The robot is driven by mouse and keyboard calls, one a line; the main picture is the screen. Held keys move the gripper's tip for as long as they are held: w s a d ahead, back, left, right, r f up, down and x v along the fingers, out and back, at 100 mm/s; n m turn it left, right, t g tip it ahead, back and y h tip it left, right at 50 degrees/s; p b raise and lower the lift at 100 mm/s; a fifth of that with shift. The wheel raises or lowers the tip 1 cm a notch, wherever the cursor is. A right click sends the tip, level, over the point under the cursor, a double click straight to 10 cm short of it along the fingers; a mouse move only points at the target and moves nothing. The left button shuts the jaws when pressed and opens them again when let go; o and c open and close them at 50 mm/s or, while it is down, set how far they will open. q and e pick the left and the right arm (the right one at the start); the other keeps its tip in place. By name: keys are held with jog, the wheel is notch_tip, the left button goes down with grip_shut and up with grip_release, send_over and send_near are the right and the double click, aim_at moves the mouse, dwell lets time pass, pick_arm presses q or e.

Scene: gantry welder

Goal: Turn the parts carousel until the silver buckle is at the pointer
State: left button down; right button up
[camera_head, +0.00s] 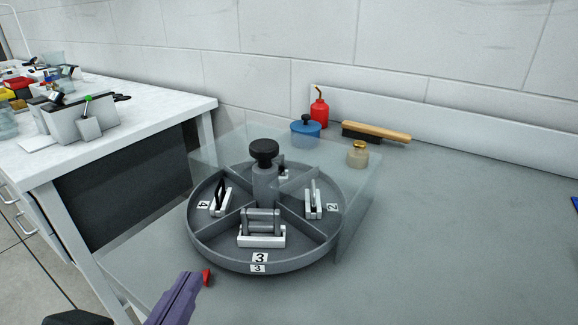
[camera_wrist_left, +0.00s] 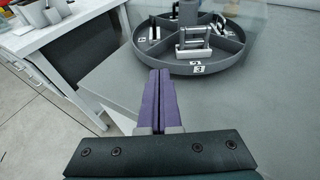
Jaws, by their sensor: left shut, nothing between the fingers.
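The parts carousel (camera_head: 306,258) is a round grey tray with a central post and black knob (camera_head: 264,150), split by walls into compartments. Number 3 faces front and holds a grey and silver buckle (camera_head: 262,236). Number 2, at right, holds a silver-looking clip (camera_head: 313,200). Number 4, at left, holds a part with a black loop (camera_head: 220,199). The rear part is mostly hidden by the knob. A small red wedge (camera_head: 207,277), perhaps the pointer, shows by the front-left rim. My left gripper (camera_head: 192,279) is shut and empty beside it, outside the tray; its purple fingers (camera_wrist_left: 160,75) are together. My right gripper is out of view.
A clear guard (camera_head: 358,205) stands around the back and right of the carousel. Behind are a red bottle (camera_head: 319,113), blue container (camera_head: 306,132), small jar (camera_head: 358,155) and brush (camera_head: 376,132). A cluttered bench (camera_head: 130,118) stands left.

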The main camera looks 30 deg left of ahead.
aim_at(222, 214)
pick_arm(q)
jog(key=x, duration=0.9)
jog(key=r+x, duration=0.1)
jog(key=x, duration=0.3)
jog(key=shift+w+a+f, duration=0.1)
jog(key=shift+w+a, duration=0.2)
jog(key=shift+w, duration=0.05)
